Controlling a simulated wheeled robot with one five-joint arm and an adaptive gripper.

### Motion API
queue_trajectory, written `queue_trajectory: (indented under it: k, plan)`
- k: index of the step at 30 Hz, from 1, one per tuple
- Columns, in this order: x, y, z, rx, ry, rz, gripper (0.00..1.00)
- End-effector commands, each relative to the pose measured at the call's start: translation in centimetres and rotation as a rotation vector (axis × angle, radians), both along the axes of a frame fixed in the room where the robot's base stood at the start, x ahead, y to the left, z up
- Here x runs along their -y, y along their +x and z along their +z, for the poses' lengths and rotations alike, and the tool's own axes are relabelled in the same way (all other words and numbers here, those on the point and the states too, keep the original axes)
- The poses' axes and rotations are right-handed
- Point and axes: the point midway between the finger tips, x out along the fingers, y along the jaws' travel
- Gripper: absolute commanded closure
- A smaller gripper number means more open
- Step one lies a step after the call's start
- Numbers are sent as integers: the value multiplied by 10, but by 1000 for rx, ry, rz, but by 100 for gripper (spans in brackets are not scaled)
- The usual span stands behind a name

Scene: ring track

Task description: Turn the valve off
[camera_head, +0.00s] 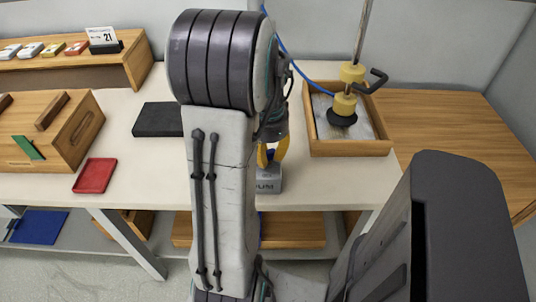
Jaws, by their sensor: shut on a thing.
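My gripper (272,152), with yellow fingers, points down at the front of the white table, partly hidden behind my arm. It is shut at the top of a small grey block (268,184) with dark lettering on its front. My arm hides the block's left side, and the fingers cover what they grip on top. I cannot tell for sure which thing is the valve. No valve handle shows clearly at the grey block.
A wooden tray (352,149) at the right holds a metal rod with yellow parts and a black hook (372,82). A black pad (158,120), a red tray (95,176) and a wooden box (78,150) are at the left. A blue cable (298,72) runs behind.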

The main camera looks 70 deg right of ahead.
Motion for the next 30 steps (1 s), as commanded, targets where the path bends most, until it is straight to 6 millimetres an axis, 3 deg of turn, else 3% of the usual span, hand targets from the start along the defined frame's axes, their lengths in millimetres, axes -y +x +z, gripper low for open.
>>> queue_trajectory:
  k: [30]
  plan:
    - [3, -2, -2, 1, 5, 901, 100]
